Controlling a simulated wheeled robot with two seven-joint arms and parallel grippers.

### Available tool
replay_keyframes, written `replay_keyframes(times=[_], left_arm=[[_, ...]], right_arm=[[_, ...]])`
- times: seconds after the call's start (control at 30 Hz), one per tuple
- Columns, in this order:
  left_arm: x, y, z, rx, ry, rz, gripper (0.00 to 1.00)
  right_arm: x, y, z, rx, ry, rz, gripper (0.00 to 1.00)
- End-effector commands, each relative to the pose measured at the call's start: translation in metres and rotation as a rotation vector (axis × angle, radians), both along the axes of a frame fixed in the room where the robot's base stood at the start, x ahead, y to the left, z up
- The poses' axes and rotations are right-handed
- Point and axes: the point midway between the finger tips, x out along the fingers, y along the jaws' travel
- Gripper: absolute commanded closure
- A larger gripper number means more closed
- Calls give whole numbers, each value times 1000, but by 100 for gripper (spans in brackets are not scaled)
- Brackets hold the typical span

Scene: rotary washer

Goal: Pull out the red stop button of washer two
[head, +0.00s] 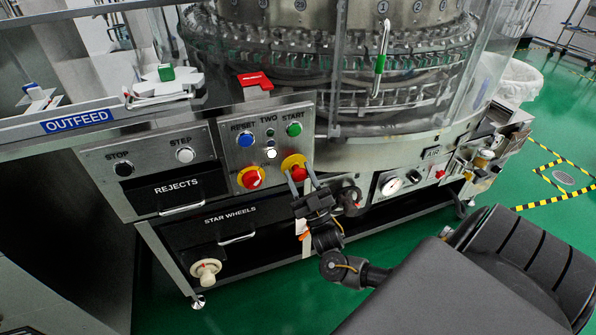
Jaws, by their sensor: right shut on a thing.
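The panel labelled TWO (263,152) is on the front of the washer. At its lower right is a red stop button (299,174) with a yellow surround (293,160). My right gripper (300,176) reaches up to it from below, one finger on each side, and is shut on the red button. The fingers hide part of the button's sides. I cannot tell how far the button stands out from its surround. My left gripper is not in view.
Beside the button is a red rotary knob on yellow (251,178). Above are a blue RESET button (245,139), a green START button (294,129) and a white button (271,153). A gauge (391,186) sits to the right.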

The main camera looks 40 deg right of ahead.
Motion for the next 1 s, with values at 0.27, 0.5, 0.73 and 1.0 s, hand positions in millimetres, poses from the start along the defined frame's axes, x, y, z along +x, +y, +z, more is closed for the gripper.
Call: replay_keyframes(times=[0.27, 0.5, 0.73, 1.0], left_arm=[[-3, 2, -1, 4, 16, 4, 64], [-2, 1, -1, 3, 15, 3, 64], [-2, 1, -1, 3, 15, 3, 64], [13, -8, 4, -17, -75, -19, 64]], right_arm=[[-5, 2, -1, -1, -3, 1, 99], [-4, 2, -1, -2, -2, 1, 36], [-3, 2, -1, -1, -2, 2, 36], [-26, 5, -25, 1, 2, 1, 36]])
